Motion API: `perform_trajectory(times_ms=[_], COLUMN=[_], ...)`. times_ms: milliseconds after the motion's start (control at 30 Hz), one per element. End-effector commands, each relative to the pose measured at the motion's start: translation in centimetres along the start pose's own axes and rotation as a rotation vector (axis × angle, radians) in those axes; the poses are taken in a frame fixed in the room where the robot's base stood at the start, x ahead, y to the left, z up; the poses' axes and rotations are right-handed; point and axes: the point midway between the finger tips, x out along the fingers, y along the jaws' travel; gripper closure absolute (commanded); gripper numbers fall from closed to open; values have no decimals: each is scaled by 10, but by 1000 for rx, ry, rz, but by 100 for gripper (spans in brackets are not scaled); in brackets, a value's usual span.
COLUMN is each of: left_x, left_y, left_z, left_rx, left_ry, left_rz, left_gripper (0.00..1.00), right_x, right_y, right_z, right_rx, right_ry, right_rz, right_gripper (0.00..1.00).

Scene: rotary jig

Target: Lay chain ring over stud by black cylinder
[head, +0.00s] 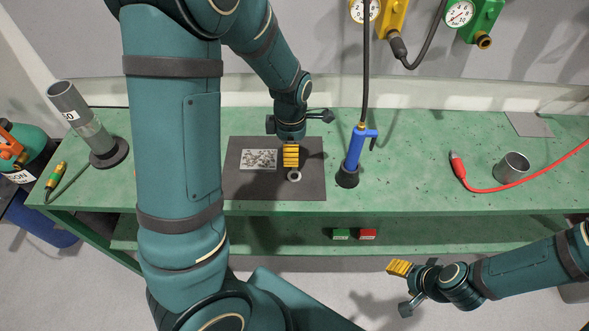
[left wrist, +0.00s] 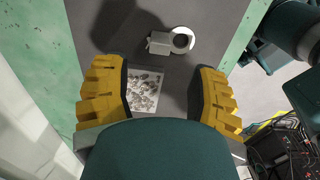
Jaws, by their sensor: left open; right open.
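My left gripper (head: 291,155) is above the dark mat (head: 312,190) on the green bench. In the left wrist view its two yellow fingers (left wrist: 160,85) are spread apart with nothing between them. A small pale ring (head: 295,176) is on the mat just in front of the gripper; it also shows in the left wrist view (left wrist: 182,40), beside a small grey block. My right gripper (head: 398,268) is open and empty, in front of the bench at lower right. I cannot make out a chain, a stud or a black cylinder for certain.
A speckled plate (head: 258,159) lies on the mat. A blue tool on a black base (head: 348,175) stands right of it. A grey column (head: 75,108) stands at the left end. A metal cup (head: 512,167) and red hose (head: 500,188) are at right. My left arm hides part of the bench.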

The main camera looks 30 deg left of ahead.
Motion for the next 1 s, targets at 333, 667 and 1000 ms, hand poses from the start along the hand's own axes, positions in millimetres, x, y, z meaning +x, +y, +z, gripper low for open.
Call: perform_trajectory(times_ms=[333,667,1000], left_x=[29,55,54], left_y=[1,2,2], left_z=[6,9,9], left_rx=[1,1,1], left_ry=[2,-1,-1], left_rz=[-2,1,0], left_gripper=[42,42,100], right_x=[8,13,12], right_y=[3,5,5], right_z=[4,6,6], right_rx=[-2,-4,-4], right_ry=[-7,-13,-13], right_rz=[-1,-2,-1], right_gripper=[41,41,41])
